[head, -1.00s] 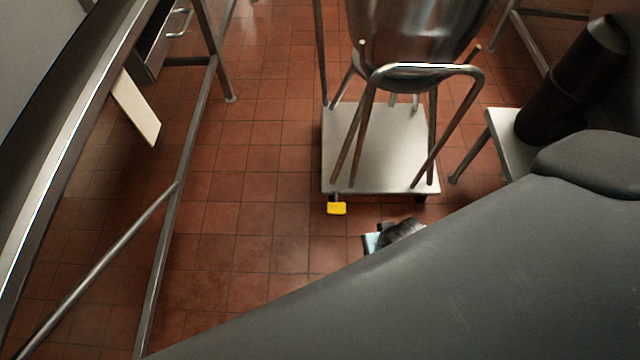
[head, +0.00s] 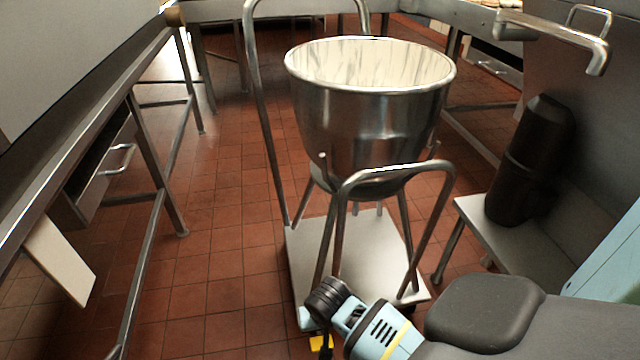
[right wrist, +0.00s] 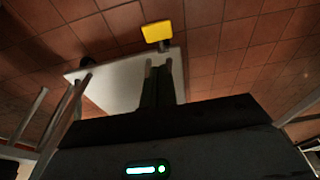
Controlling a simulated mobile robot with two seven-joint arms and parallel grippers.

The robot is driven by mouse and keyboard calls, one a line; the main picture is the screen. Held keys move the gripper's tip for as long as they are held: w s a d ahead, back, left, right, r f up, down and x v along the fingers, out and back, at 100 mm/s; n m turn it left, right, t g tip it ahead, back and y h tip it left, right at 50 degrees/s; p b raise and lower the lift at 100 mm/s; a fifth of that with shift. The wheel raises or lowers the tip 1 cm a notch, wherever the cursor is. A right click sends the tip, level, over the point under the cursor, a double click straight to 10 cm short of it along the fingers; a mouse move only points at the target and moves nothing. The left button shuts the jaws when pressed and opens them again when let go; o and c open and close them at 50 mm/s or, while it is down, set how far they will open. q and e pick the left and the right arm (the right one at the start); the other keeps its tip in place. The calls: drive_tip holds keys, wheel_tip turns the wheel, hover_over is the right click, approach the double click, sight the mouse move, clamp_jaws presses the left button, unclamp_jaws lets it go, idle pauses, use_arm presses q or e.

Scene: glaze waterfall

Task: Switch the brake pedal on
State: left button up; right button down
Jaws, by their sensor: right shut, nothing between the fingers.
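The brake pedal is a small yellow plate at the near lower edge of the wheeled trolley (head: 378,245). In the head view the pedal (head: 321,342) is partly covered by my right wrist. In the right wrist view the yellow pedal (right wrist: 156,31) shows whole, just beyond the fingertips. My right gripper (right wrist: 159,64) is shut and empty, its two fingers together and pointing toward the pedal. A small gap shows between fingertips and pedal in that picture; whether they touch in depth I cannot tell. My left gripper is not in view.
A large steel mixing bowl (head: 372,115) stands on the trolley, with bent tube handles around it. A metal table frame (head: 150,200) runs along the left. A dark cylinder (head: 530,160) stands on a low shelf at right. Tiled floor is clear left of the trolley.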

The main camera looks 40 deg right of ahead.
sight(322, 342)
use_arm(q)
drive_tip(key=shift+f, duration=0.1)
use_arm(e)
drive_tip(key=shift+f, duration=0.1)
